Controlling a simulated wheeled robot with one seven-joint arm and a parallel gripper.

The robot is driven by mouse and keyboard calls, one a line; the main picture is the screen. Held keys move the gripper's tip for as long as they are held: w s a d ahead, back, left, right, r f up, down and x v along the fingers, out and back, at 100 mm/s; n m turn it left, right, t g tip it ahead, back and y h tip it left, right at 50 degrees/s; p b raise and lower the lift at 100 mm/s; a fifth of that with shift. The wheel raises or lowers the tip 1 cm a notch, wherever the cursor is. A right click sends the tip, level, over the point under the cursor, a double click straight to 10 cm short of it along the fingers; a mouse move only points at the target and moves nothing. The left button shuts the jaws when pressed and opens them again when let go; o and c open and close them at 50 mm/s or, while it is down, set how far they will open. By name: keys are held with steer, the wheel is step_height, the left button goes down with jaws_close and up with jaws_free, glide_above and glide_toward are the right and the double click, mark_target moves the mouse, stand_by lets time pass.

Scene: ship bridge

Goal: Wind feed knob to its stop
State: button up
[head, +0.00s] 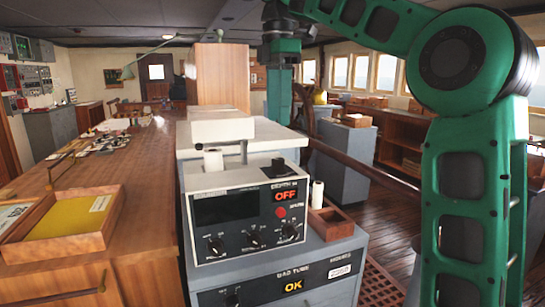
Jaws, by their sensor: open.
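A grey instrument (248,215) with a dark display and a lit red OFF sign stands on a grey cabinet. Several black knobs with pointers line its lower front, among them a left knob (215,246), a middle knob (254,238) and a right knob (290,231). No readable label tells which one is the feed knob. My green arm rises at the right, crosses the top and hangs down behind the pale box at the back. My gripper is not visible; its end appears hidden behind that box.
The cabinet front (330,285) has a lit OK sign. A wooden counter (145,200) with a yellow-lined tray (70,217) is at left.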

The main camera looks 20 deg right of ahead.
mark_target(278, 158)
step_height(278, 158, down, 9)
steer(key=shift+s+a+r, duration=0.1)
steer(key=shift+r, duration=0.1)
steer(key=shift+f, duration=1.05)
steer(key=shift+f, duration=0.1)
steer(key=c, duration=1.1)
steer(key=shift+o, duration=0.2)
steer(key=shift+a, duration=0.3)
steer(key=shift+d+m, duration=0.3)
steer(key=shift+d, duration=0.1)
